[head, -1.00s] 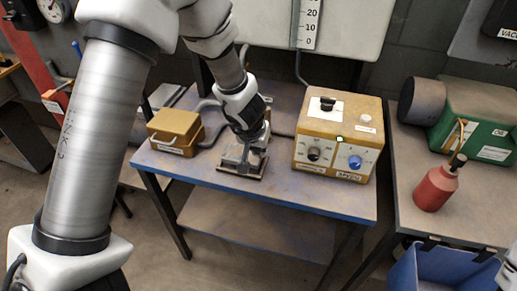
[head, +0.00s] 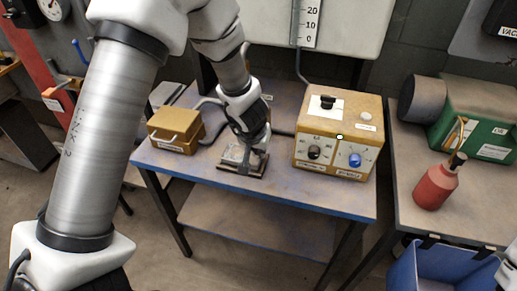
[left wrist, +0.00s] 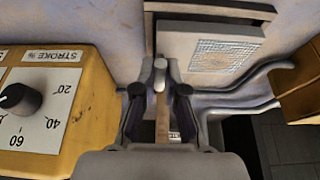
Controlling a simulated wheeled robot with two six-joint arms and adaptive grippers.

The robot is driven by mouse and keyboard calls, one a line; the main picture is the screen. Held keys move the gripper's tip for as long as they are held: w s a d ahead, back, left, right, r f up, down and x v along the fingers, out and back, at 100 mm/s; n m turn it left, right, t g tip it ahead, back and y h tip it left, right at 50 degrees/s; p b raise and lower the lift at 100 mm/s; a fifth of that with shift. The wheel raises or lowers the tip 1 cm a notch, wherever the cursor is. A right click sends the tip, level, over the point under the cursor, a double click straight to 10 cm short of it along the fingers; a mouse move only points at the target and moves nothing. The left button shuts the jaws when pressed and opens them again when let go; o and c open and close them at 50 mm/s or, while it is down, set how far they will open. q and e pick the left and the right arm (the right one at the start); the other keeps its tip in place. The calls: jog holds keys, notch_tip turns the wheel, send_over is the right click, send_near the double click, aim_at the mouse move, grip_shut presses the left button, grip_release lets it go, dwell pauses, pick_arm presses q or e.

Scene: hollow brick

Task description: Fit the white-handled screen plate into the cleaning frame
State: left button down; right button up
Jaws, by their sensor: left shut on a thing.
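My left gripper (head: 250,158) is over the middle of the blue-topped table. In the left wrist view its fingers (left wrist: 159,92) are shut on the white handle (left wrist: 160,72) of the screen plate. I cannot tell whether the plate is seated in the frame.
A yellow control box (head: 335,135) with knobs stands right of the gripper, and a small yellow box (head: 175,130) with a handle stands left. Grey hoses (left wrist: 255,80) run close by. The table front (head: 290,195) is clear. A red bottle (head: 436,186) stands on the right bench.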

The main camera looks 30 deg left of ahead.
pick_arm(q)
jog(key=shift+r, duration=0.1)
dwell(0.3)
jog(key=shift+p, duration=0.3)
jog(key=shift+f+b, duration=0.7)
jog(key=shift+f, duration=0.3)
dwell(0.6)
jog(key=c, duration=1.2)
grip_release()
jog(key=shift+o, duration=0.2)
jog(key=shift+r, duration=0.1)
jog(key=v, duration=1.2)
